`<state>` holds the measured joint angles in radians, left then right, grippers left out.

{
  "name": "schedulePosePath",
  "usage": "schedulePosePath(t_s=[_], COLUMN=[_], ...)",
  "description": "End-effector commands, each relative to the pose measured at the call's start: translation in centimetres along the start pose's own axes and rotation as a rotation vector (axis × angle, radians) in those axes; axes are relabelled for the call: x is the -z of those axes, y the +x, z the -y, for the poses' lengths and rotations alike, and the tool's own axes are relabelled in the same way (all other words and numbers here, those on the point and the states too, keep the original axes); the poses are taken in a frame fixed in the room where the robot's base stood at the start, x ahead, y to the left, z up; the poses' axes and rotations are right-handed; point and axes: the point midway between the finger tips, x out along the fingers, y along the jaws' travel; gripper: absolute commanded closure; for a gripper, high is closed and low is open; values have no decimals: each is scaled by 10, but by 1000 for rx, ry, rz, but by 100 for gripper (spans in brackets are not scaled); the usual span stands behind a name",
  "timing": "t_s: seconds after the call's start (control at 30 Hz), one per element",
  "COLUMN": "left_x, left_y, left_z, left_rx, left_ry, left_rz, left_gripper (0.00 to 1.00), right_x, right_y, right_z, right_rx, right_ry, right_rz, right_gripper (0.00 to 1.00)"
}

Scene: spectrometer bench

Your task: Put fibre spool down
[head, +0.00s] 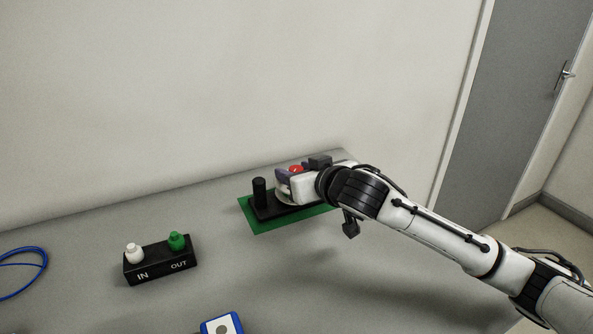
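I cannot clearly make out a fibre spool; a small red part (296,169) and a dark grey-purple part (283,174) show at my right gripper, and I cannot tell what they belong to. My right gripper (287,187) reaches in from the right over a black base (264,212) on a green mat (262,227). A black upright post (259,191) stands on the left end of that base, just left of the gripper. The fingertips are largely hidden, so their opening does not show. My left gripper is out of view.
A black IN/OUT block (160,267) with a white knob (134,252) and a green knob (177,240) stands left of the mat. A blue cable loop (40,262) lies at the left edge. A blue-edged white device (221,325) is cut off at the bottom. Bare grey bench lies between.

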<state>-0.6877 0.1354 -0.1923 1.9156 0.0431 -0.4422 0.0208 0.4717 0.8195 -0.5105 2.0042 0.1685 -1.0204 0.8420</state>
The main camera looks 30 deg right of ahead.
Motion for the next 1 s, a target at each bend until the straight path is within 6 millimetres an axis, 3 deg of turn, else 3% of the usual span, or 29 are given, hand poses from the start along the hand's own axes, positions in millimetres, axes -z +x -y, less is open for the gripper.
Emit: schedulePosePath(t_s=[0.27, 0.7, 1.0], left_x=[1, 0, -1], left_y=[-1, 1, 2], left_z=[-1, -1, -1], left_rx=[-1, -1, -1], left_ry=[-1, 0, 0], left_rz=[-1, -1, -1], left_gripper=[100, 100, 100], right_x=[2, 2, 2], right_y=[-7, -93, -120], right_z=[0, 0, 0], right_rx=[1, 0, -1], right_ry=[0, -3, 1], right_rz=[0, 0, 1], right_gripper=[58, 58, 58])
